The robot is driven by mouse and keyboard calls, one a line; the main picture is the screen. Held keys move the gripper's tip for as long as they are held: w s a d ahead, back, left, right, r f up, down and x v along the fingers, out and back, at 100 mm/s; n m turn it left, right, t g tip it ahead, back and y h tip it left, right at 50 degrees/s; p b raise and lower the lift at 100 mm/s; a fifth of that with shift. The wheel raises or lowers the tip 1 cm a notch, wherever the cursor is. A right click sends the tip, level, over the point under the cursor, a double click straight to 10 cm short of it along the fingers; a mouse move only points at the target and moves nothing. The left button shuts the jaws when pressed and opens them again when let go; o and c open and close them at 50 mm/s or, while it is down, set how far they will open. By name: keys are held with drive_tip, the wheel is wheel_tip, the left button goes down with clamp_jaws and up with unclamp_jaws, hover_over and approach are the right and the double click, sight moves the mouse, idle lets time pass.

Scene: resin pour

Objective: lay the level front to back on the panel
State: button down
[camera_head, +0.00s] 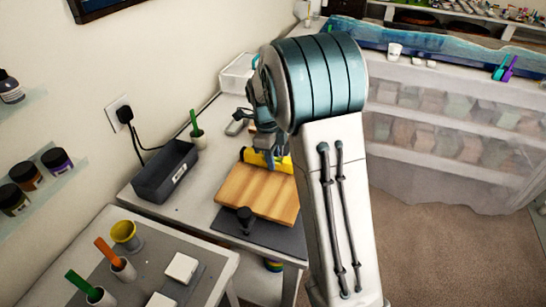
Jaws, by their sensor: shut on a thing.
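The yellow level (256,157) is at the far edge of the wooden panel (254,192) and runs roughly left to right in the picture. My gripper (277,161) is shut on it from above. My arm hides the level's right part and much of the gripper. I cannot tell whether the level touches the panel or is held just above it. The panel lies flat with its near and middle surface bare.
A dark mat (270,238) lies under the panel, with a small black clamp-like object (246,219) at the panel's near edge. A dark bin (166,174) and a cup with a green stick (197,138) stand to the left. A white container (236,75) is behind.

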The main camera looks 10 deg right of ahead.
drive_tip(key=shift+f, duration=0.35)
drive_tip(key=shift+f, duration=0.15)
drive_tip(key=c, duration=1.2)
unclamp_jaws()
drive_tip(key=shift+o, duration=0.2)
